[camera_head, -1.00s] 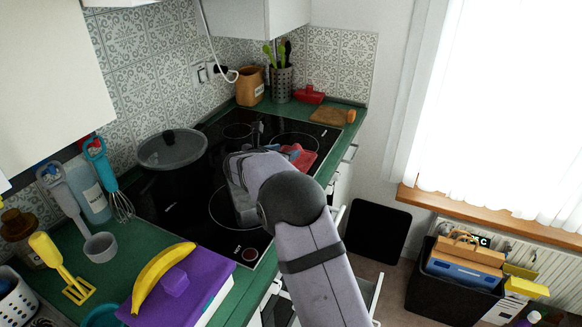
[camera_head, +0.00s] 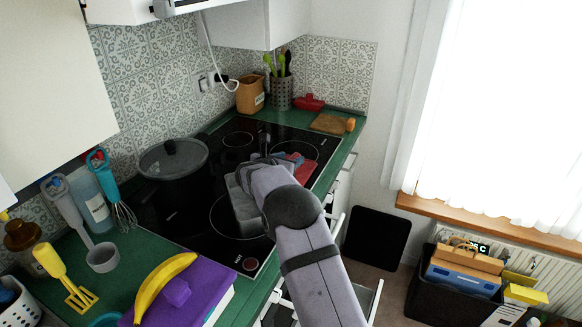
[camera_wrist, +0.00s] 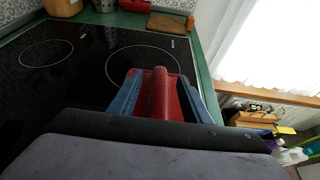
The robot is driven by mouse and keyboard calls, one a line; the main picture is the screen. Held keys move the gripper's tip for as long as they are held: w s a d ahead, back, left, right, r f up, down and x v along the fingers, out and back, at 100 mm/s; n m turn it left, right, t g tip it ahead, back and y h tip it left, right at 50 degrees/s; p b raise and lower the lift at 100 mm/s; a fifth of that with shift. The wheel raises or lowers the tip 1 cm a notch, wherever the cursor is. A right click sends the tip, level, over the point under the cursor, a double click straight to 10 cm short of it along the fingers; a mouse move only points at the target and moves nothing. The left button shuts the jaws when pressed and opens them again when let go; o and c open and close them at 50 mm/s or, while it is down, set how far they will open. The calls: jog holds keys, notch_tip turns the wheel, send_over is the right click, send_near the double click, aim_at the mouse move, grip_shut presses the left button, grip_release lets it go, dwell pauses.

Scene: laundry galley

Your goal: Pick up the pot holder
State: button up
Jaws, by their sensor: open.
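The red pot holder (camera_wrist: 164,98) lies on the black glass cooktop, in the right-hand cooking zone, with a raised ridge along its middle. In the head view the pot holder (camera_head: 304,170) shows partly behind my wrist. My gripper (camera_wrist: 160,76) has two blue fingers, one on each side of the ridge. They are apart, with the red ridge between them. I cannot tell whether either finger touches it. In the head view my gripper (camera_head: 292,159) is mostly hidden by my own arm.
A dark lidded pot (camera_head: 173,172) stands left of my arm on the cooktop (camera_head: 185,222). A wooden board (camera_head: 328,123), a red dish (camera_head: 310,102) and a utensil holder (camera_head: 279,94) stand behind. A banana (camera_head: 160,284) lies on a purple item (camera_head: 205,287) at the front.

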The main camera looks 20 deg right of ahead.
aim_at(292, 158)
jog(key=shift+p+x, duration=0.35)
jog(key=shift+x, duration=0.95)
grip_shut()
notch_tip(292, 158, up, 10)
